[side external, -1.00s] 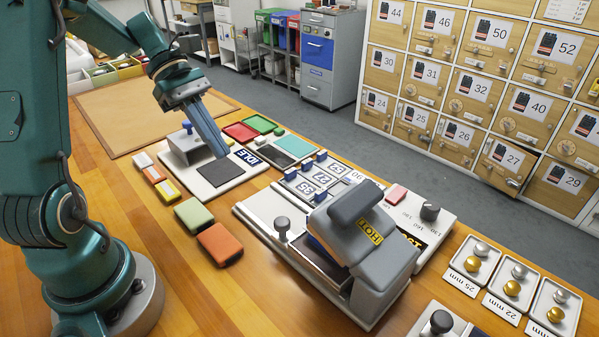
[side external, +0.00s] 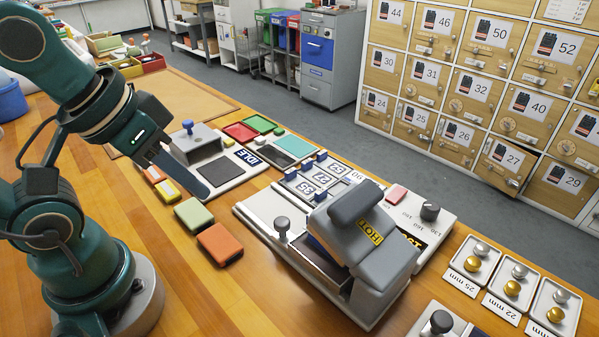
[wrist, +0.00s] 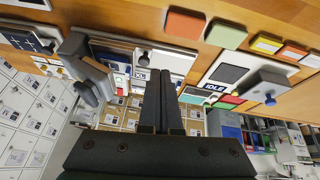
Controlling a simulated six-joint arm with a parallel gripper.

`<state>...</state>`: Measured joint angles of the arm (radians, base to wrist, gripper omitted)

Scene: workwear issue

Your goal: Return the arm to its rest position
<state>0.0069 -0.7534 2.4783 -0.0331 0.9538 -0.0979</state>
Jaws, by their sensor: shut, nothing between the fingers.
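My gripper (side external: 206,193) is over the left part of the wooden table in the side external view, with its fingers slanting down to the right. The fingers also show in the wrist view (wrist: 160,75), side by side and shut with nothing between them. The arm is folded back close to its base. The fingertips appear near the front edge of the IDLE station (side external: 222,172) and above the green block (side external: 194,215); the exact height is unclear.
An orange block (side external: 220,244) lies beside the green one. A grey press marked HOT (side external: 365,245) stands at centre right. Trays with snaps (side external: 475,262) lie at the right. Numbered lockers (side external: 470,90) stand behind, one door ajar.

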